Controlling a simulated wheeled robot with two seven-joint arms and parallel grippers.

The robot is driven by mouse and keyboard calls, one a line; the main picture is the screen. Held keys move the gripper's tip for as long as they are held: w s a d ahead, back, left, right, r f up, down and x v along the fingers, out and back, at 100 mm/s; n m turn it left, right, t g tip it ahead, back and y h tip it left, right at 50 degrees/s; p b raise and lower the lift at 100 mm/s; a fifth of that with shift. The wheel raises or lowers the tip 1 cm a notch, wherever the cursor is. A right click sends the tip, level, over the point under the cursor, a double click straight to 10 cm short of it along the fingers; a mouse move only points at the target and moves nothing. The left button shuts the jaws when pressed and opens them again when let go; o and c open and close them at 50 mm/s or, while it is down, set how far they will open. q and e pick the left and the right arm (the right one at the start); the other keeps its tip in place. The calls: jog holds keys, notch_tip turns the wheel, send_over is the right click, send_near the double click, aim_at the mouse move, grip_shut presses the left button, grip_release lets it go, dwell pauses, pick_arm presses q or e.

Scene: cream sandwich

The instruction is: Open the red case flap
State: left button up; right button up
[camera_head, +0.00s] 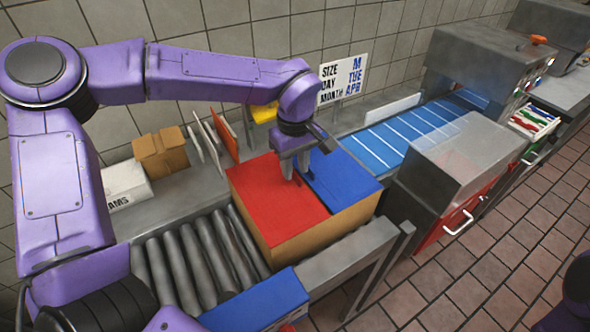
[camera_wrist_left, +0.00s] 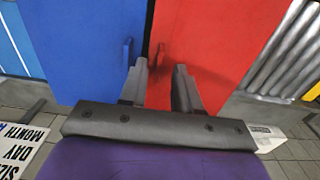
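The case (camera_head: 310,237) is a tan box on the roller conveyor, with its top closed by a red flap (camera_head: 272,197) on the left and a blue flap (camera_head: 345,180) on the right. My left gripper (camera_head: 295,175) points down over the red flap near the seam. In the left wrist view, the left gripper's fingers (camera_wrist_left: 162,75) are apart. A small red handle (camera_wrist_left: 159,52) shows just beyond and between the fingertips; contact cannot be told. A blue handle (camera_wrist_left: 127,52) on the blue flap lies outside the fingers. My right gripper is out of view.
Metal rollers (camera_head: 190,265) lie left of the case. A blue conveyor belt (camera_head: 400,135) runs behind it to the right. A sign (camera_head: 342,77), a brown carton (camera_head: 160,152) and a white box (camera_head: 125,185) stand behind. A grey cabinet (camera_head: 465,165) stands right.

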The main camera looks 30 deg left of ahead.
pick_arm(q)
notch_tip(320, 180, down, 2)
jog(key=shift+w+f, duration=0.15)
grip_shut()
dwell(1.4)
